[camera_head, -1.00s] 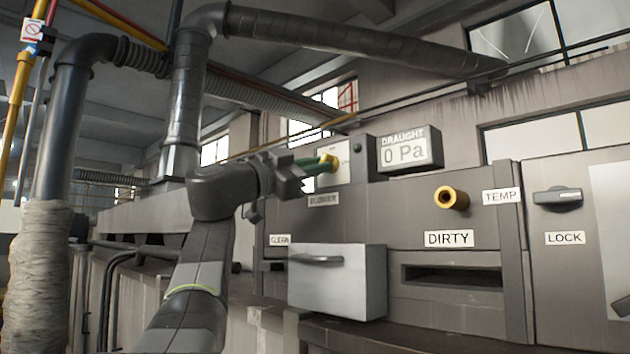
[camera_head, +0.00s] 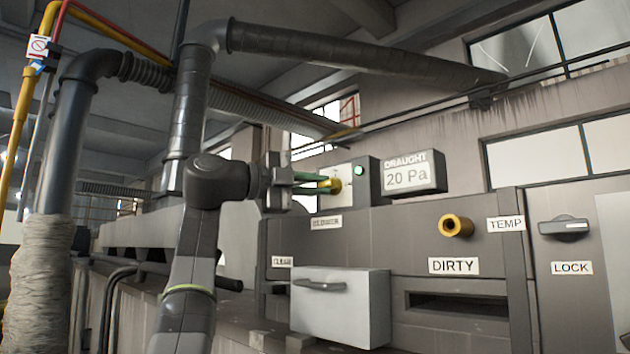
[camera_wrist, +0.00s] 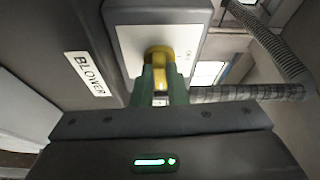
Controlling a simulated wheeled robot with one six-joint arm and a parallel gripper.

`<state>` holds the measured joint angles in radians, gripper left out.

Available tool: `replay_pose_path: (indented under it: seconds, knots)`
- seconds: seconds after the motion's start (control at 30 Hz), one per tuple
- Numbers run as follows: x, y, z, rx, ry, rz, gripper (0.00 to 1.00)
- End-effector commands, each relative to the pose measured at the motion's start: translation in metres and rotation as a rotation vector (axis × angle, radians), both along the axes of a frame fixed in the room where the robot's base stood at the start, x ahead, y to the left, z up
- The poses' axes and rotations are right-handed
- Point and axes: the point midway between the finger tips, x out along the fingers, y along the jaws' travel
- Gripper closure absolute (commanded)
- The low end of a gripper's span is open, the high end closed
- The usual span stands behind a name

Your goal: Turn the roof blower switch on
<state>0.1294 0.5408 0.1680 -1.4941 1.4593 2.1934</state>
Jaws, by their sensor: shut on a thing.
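The blower switch is a yellow knob (camera_head: 331,185) on a pale switch box (camera_head: 343,199) at the middle of the head view. A green lamp (camera_head: 359,171) is lit on the box. My gripper (camera_head: 318,184), with green fingers, reaches it from the left and is shut on the knob. In the wrist view the green fingers (camera_wrist: 160,85) close around the yellow knob (camera_wrist: 160,56), which hides part of the box face. The BLOWER label (camera_wrist: 90,73) is left of it. The draught display (camera_head: 407,176) reads 20 Pa.
Below the switch are a pale drawer (camera_head: 340,308) with a handle, a DIRTY slot (camera_head: 456,304) and a brass fitting (camera_head: 456,226). A LOCK handle (camera_head: 565,228) is at the right. Large ducts (camera_head: 345,52) run overhead.

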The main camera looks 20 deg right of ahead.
Motion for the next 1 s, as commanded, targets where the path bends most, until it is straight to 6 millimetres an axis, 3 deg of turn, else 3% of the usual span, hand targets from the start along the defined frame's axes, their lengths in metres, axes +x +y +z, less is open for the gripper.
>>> replay_pose_path:
  seconds: [0.77, 0.8, 0.9, 1.0]
  knots:
    - [0.0001, -0.0001, -0.0002, 0.044, -0.099, -0.001, 1.00]
    - [0.0001, -0.0001, -0.0002, 0.044, -0.099, -0.001, 0.83]
    - [0.0001, -0.0001, 0.0000, 0.043, -0.099, -0.001, 0.65]
    - [0.0000, -0.0001, 0.0003, 0.042, -0.099, -0.001, 0.65]
